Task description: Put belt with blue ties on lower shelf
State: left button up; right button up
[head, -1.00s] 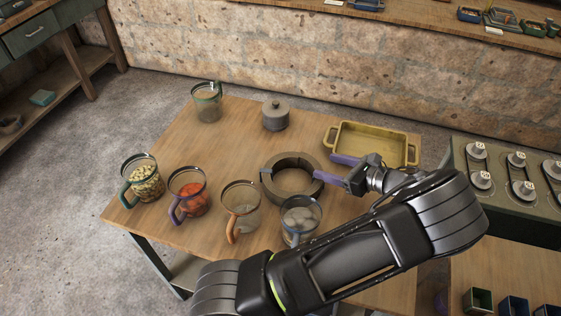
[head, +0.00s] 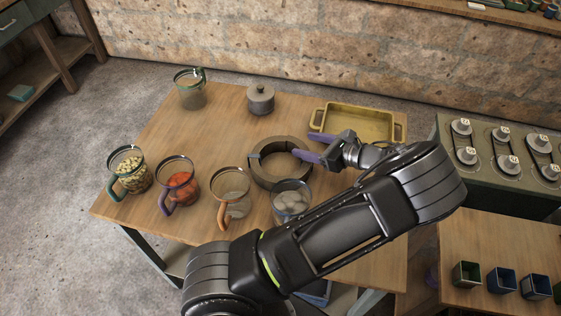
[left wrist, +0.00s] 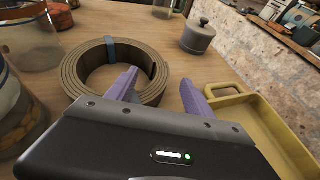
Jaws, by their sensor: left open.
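A thick coiled dark belt (head: 262,174) lies flat on the wooden table. One blue tie (left wrist: 112,48) shows on its far side in the left wrist view, where the belt (left wrist: 78,78) is also seen. My left gripper (head: 308,146) is at the belt's right side, with purple fingers apart. In the left wrist view, one finger of my gripper (left wrist: 163,95) overlaps the coil's near right part; the other is outside it. I cannot tell whether either touches it. A board under the table (head: 174,262) shows at the left; most of it is hidden. My right gripper is out of view.
Several handled glass jars (head: 230,204) stand left of and in front of the belt. A grey lidded pot (head: 260,100) stands behind it. A yellow tray (head: 350,123) is behind my gripper.

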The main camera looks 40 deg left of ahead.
aim_at(295, 142)
pick_arm(q)
jog(key=shift+a, duration=0.1)
jog(key=shift+s+a, duration=0.1)
jog(key=shift+a, duration=0.2)
jog(key=p+x, duration=0.1)
jog(key=x, duration=0.2)
jog(key=shift+a+f+p, duration=0.2)
jog(key=shift+a+p, duration=0.05)
jog(key=shift+p, duration=0.1)
jog(key=shift+a+f, duration=0.25)
jog(key=shift+a, duration=0.1)
jog(key=shift+c, duration=0.4)
grip_shut()
jog(key=shift+r, duration=0.1)
